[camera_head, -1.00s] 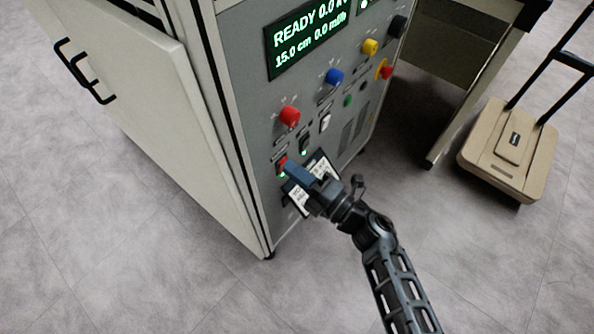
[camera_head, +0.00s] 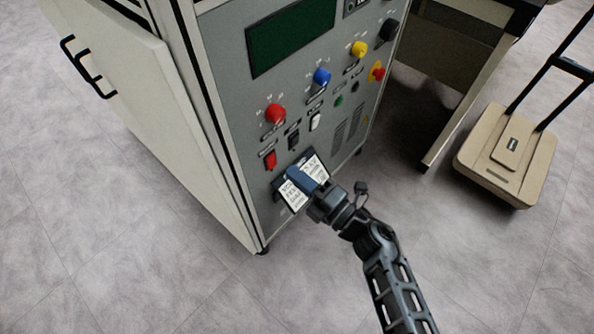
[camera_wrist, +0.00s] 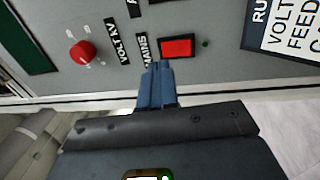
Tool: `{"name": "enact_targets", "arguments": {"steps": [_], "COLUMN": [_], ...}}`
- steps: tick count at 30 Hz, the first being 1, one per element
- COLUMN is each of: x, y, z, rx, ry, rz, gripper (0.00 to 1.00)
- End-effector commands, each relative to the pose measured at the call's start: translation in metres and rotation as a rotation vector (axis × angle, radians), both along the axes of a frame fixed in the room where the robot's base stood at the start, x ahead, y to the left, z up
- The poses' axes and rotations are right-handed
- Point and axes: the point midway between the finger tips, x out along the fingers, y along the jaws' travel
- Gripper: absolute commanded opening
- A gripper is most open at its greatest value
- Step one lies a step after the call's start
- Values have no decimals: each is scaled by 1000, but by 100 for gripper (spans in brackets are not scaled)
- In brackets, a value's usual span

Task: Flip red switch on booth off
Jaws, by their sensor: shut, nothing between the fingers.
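The red switch (camera_head: 270,159) is on the lower left of the grey booth panel (camera_head: 232,98), unlit. In the wrist view the red switch (camera_wrist: 177,47), labelled MAINS, sits in a black frame just beyond my fingertips. My gripper (camera_head: 293,174) is shut and empty, with its blue fingers together, a little below and right of the switch in the head view. In the wrist view my gripper (camera_wrist: 158,68) points at the switch's lower left edge. I cannot tell whether it touches the panel.
The display (camera_head: 290,38) is dark. Red (camera_head: 275,114), blue (camera_head: 322,76) and yellow (camera_head: 358,48) knobs sit above the switches. A beige cart (camera_head: 508,150) stands at right.

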Motion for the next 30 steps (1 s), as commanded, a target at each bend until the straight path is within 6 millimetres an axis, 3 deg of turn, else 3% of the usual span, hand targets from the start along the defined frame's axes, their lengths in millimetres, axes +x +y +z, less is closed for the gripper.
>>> {"name": "enact_targets", "arguments": {"steps": [18, 30], "x": [-51, -56], "y": [-66, -73], "z": [10, 10], "rx": [-1, -1], "ry": [1, 2], "rz": [-2, 0], "gripper": [0, 0]}}
